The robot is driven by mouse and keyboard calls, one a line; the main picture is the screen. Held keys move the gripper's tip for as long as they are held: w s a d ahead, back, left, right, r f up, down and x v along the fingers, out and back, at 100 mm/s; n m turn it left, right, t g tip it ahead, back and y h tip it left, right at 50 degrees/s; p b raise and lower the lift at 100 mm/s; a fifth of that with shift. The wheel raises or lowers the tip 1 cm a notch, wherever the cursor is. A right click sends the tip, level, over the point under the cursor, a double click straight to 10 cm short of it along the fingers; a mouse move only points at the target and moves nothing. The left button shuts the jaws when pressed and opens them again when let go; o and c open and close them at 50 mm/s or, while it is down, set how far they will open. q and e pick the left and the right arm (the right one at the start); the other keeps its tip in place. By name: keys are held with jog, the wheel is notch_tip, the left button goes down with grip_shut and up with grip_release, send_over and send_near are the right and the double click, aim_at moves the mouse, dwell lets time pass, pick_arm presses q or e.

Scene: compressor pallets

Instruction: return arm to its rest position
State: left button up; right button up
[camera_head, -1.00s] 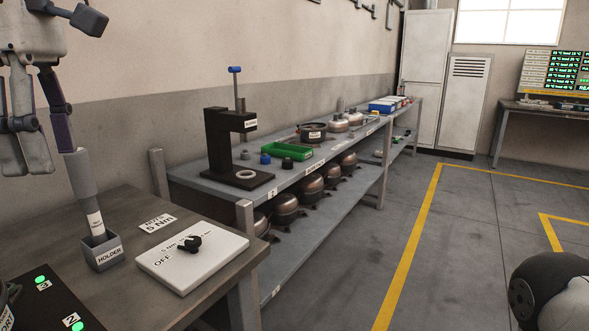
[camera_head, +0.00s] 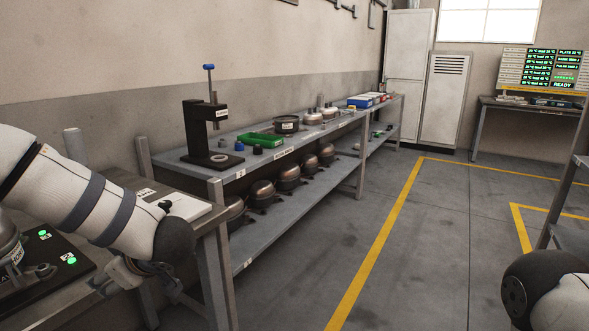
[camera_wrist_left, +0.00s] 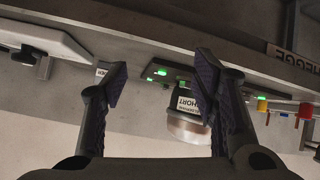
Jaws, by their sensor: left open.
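My left arm (camera_head: 95,200) comes in from the left over the near workbench and bends at a dark joint. My left gripper (camera_head: 140,273) is low beside the bench's front edge, partly hidden by the arm. In the left wrist view the two dark fingers (camera_wrist_left: 158,78) stand wide apart, with nothing held. A labelled metal compressor (camera_wrist_left: 188,125) shows upside down between and beyond them, apart from the fingers. My right gripper is not in view.
The near bench carries a black panel with green lights (camera_head: 55,262) and a white board (camera_head: 188,206), partly hidden by my arm. A long shelf (camera_head: 290,205) with a black press (camera_head: 197,132), a green tray (camera_head: 262,140) and several compressors runs along the wall. The floor (camera_head: 440,240) is clear.

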pick_arm(q)
jog(key=s+d+f+m+h, duration=0.5)
jog(key=s+f, duration=0.3)
jog(key=f, duration=0.3)
jog(key=s+d+f+m+h, duration=0.2)
jog(key=s+d+f+m, duration=0.5)
jog(key=f, duration=0.5)
jog(key=s+f+m+g+h, duration=0.1)
jog(key=s+g, duration=0.2)
jog(key=s, duration=0.9)
jog(key=s+d+f+m+g+h, duration=0.1)
jog(key=s+f+m+g+h, duration=0.1)
jog(key=s, duration=1.1)
jog(key=shift+d+f+m+g, duration=0.2)
jog(key=shift+f+m+g, duration=0.1)
jog(key=shift+g, duration=0.4)
